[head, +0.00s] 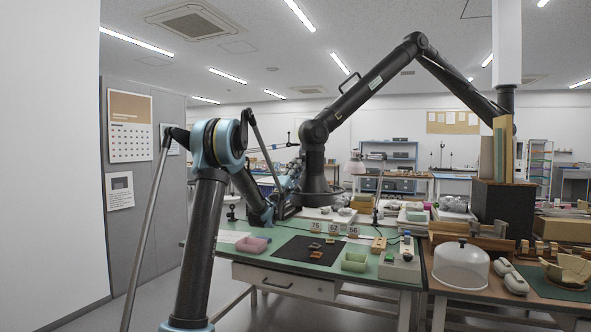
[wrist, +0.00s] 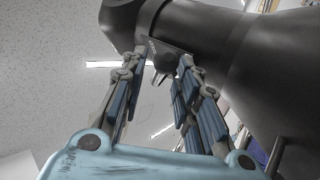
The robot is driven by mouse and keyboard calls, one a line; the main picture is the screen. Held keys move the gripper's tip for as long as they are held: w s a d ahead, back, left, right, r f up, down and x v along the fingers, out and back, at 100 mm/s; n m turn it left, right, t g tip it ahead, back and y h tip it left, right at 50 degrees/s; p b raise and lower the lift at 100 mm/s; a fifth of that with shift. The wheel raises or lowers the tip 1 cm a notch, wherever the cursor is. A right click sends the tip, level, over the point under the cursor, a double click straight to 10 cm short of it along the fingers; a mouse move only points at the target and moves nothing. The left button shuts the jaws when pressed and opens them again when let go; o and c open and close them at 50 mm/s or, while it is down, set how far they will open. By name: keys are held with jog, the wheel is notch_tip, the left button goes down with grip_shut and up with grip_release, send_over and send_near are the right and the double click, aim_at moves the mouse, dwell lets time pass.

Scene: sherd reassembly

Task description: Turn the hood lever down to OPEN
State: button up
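The black fume hood (head: 315,185) hangs from its jointed arm over the green bench. In the wrist view the dark hood body (wrist: 230,50) fills the upper right. In the head view my gripper (head: 294,172) is small, close to the left side of the hood. The lever and any OPEN marking cannot be made out there.
Below the hood, the green bench (head: 225,250) carries a black mat (head: 290,250), a pink tray (head: 252,245), a green tray (head: 355,262) and number cards (head: 333,229). A clear dome (head: 461,266) stands on the right table. A grey partition (head: 150,235) stands left.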

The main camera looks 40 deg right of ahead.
jog(key=v, duration=1)
jog(key=shift+a+f, duration=0.1)
jog(key=shift+a, duration=0.05)
jog(key=shift+c, duration=0.6)
